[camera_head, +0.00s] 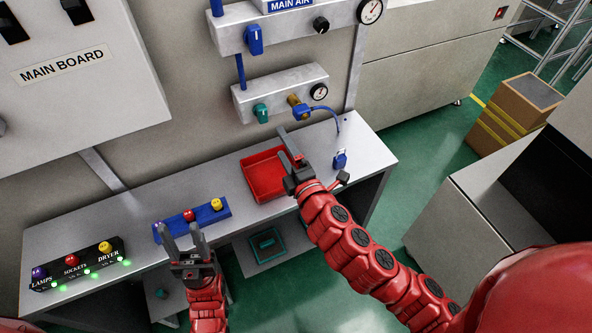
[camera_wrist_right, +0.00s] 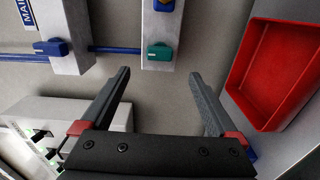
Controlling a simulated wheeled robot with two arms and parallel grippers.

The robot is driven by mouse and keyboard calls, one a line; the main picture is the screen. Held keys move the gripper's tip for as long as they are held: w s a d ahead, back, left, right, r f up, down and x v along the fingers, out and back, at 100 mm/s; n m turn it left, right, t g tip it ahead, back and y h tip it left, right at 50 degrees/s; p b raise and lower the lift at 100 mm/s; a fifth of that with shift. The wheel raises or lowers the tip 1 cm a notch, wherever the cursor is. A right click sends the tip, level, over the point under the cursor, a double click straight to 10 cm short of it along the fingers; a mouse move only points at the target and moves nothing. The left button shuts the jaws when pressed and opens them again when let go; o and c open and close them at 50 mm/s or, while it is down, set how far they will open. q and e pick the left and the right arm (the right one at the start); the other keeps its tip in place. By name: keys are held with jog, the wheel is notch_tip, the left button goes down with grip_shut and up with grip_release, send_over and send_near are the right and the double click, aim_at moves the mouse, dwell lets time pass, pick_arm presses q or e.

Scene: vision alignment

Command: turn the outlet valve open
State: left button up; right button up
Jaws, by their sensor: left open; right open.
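A teal valve handle (camera_head: 261,112) sits on the left part of the lower grey wall block (camera_head: 280,92); I take it to be the outlet valve. It also shows at the upper middle of the right wrist view (camera_wrist_right: 160,52), ahead of the fingers. My right gripper (camera_head: 283,146) is open and empty, below the block and over the red tray's upper right side. In the right wrist view its fingers (camera_wrist_right: 161,80) are spread apart, with the teal handle ahead of the gap, apart from them. My left gripper (camera_head: 179,229) is open and empty by the blue button box.
The upper MAIN AIR block (camera_head: 285,30) carries a blue handle (camera_head: 254,40) and a black knob (camera_head: 320,25). A blue hose (camera_head: 326,110) hangs from the lower block's brass fitting (camera_head: 298,106). A red tray (camera_head: 264,177), blue button box (camera_head: 205,217) and black switch box (camera_head: 80,265) occupy the bench.

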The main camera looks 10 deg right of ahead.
jog(key=p+v, duration=0.2)
jog(key=v, duration=0.4)
jog(key=shift+s, duration=0.4)
jog(key=shift+d, duration=0.1)
